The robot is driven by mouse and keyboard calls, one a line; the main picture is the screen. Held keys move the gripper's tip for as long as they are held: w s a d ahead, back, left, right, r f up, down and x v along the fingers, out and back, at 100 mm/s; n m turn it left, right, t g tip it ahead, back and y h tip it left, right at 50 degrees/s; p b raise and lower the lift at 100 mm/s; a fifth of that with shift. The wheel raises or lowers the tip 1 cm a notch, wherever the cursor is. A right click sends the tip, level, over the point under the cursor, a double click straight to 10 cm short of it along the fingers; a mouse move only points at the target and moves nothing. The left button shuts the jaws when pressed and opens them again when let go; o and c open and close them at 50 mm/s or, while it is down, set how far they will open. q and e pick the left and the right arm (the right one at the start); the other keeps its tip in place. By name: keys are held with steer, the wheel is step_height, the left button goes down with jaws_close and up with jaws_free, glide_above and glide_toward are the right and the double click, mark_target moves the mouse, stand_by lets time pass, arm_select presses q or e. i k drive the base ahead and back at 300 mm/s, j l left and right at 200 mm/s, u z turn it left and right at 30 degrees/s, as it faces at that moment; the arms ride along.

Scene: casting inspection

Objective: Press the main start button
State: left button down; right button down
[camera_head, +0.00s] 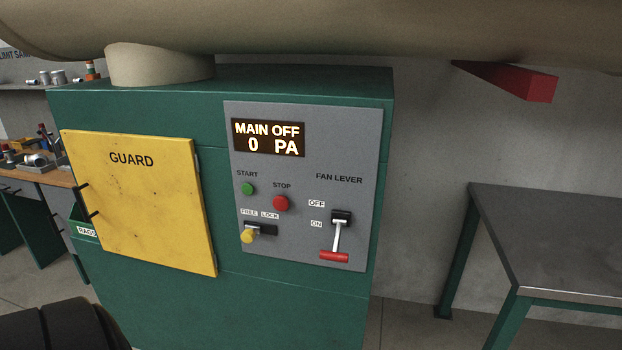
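The green round start button (248,189) sits under the label START on the grey control panel (305,175). The red stop button (281,203) is just to its right and a little lower. The display (268,137) above them reads MAIN OFF and 0 PA. The panel is on the front of a green cabinet (300,300). Neither of my grippers is in view, and nothing touches the start button or covers it.
A yellow GUARD door (145,200) is left of the panel. A yellow knob (247,236) is at the FREE side of its slot. The red-handled fan lever (333,256) points down. A grey-topped table (550,235) stands right; a cluttered bench (50,177) stands left.

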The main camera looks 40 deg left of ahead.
mark_target(247, 189)
steer(key=u, duration=1.55)
